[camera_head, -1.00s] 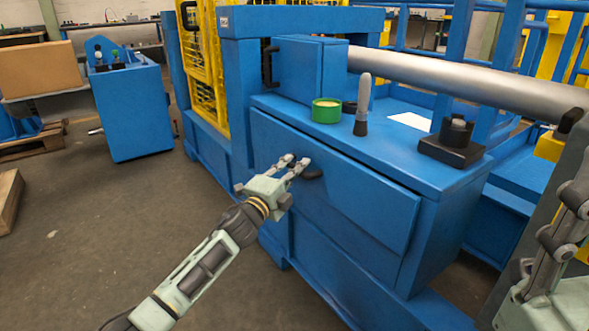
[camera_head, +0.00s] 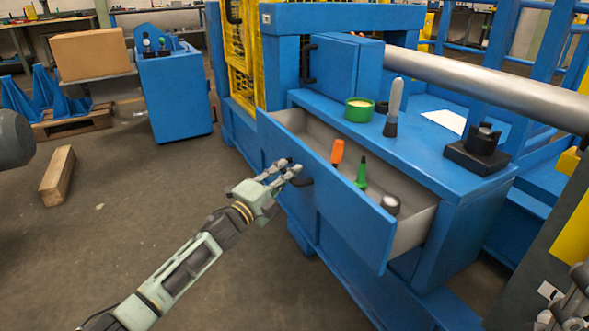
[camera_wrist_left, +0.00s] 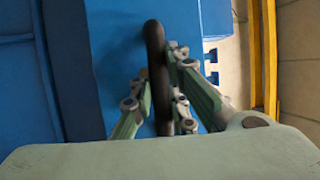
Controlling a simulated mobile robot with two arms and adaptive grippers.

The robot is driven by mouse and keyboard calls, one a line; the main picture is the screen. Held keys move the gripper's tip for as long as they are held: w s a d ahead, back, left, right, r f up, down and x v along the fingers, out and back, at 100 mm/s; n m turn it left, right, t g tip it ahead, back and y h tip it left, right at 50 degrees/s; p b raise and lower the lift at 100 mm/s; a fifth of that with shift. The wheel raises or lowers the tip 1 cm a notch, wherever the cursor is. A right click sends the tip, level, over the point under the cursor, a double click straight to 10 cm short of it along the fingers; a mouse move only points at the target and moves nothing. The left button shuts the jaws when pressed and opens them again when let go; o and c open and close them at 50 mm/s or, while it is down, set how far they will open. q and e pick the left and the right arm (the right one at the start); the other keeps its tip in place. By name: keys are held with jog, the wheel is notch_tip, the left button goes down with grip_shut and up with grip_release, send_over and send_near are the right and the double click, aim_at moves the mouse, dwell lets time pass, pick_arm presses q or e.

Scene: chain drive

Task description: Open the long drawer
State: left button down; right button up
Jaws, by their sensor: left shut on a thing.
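The long drawer (camera_head: 345,208) of the blue cabinet (camera_head: 460,215) is pulled out, and its grey inside shows. My left gripper (camera_head: 286,172) is at the drawer front, shut on the dark handle (camera_head: 303,181). In the left wrist view the handle (camera_wrist_left: 156,65) runs between the fingers (camera_wrist_left: 160,100) against the blue front. My right gripper (camera_head: 570,312) shows only partly at the lower right corner; its fingertips are not clear.
On the cabinet top stand a green round tin (camera_head: 359,110), a grey upright tool (camera_head: 394,105) and a black block (camera_head: 478,152).

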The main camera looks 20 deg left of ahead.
pick_arm(q)
jog(key=shift+f, duration=0.1)
jog(key=c, duration=1.7)
grip_release()
jog(key=shift+s, duration=0.1)
jog(key=v, duration=1.2)
